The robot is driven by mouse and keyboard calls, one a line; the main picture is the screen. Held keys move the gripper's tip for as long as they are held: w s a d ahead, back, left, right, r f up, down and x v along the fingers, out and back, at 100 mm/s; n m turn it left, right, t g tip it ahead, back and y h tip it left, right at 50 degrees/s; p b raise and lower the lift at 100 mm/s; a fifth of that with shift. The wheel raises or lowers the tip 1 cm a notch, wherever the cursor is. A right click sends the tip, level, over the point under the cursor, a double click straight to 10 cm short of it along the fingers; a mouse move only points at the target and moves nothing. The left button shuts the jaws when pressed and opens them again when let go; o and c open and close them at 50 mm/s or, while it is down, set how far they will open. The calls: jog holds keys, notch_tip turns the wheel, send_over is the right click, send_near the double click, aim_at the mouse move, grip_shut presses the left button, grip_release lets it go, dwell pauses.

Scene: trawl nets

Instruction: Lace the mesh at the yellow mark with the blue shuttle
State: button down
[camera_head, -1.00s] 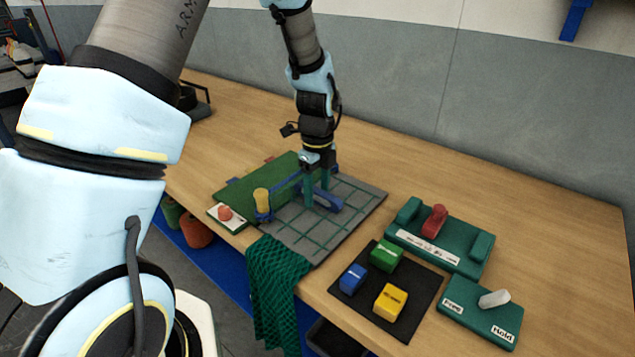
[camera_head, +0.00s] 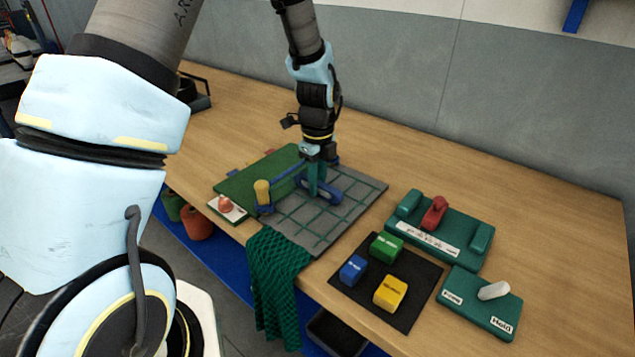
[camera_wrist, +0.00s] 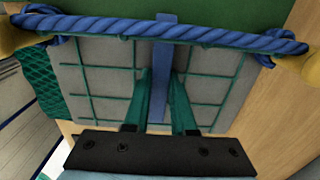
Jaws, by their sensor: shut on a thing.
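My gripper (camera_head: 315,192) points down over the grey mesh board (camera_head: 348,208) with its green grid of twine. Its green fingers are closed on the blue shuttle (camera_head: 332,191), low over the board or on it; I cannot tell which. In the wrist view the shuttle (camera_wrist: 162,65) is a blue strip between the two fingers (camera_wrist: 167,90), running under the thick blue rope (camera_wrist: 215,36). I cannot make out a yellow mark on the mesh; the gripper and shuttle cover part of it.
A yellow post (camera_head: 262,190) stands at the rope's near end. A green board (camera_head: 240,185) adjoins the mesh, with a red button (camera_head: 225,204) in front. Blue, green and yellow blocks (camera_head: 389,292) sit on a black mat. Beyond are a red-handled fixture (camera_head: 434,212) and a white lever (camera_head: 494,290).

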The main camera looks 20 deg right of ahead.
aim_at(328, 187)
jog(key=shift+s+d+r, duration=0.1)
jog(key=shift+s+d, duration=0.3)
jog(key=shift+s, duration=0.3)
jog(key=shift+s+d+r, duration=0.1)
jog(key=shift+s+d, duration=0.25)
jog(key=shift+s, duration=0.3)
jog(key=shift+p, duration=0.3)
jog(key=shift+r+p, duration=3.1)
jog(key=shift+r, duration=1)
jog(key=shift+w, duration=0.1)
jog(key=shift+w+a+p, duration=0.3)
jog(key=shift+w+a, duration=0.4)
jog(key=shift+w, duration=0.55)
jog(key=shift+w+a+p, duration=0.35)
jog(key=shift+w+a, duration=0.4)
jog(key=shift+w, duration=0.55)
jog(key=shift+w+a+p, duration=0.3)
jog(key=shift+w+a, duration=0.4)
jog(key=shift+w, duration=0.55)
jog(key=w+a, duration=0.4)
jog(key=w, duration=0.3)
jog(key=shift+w, duration=0.25)
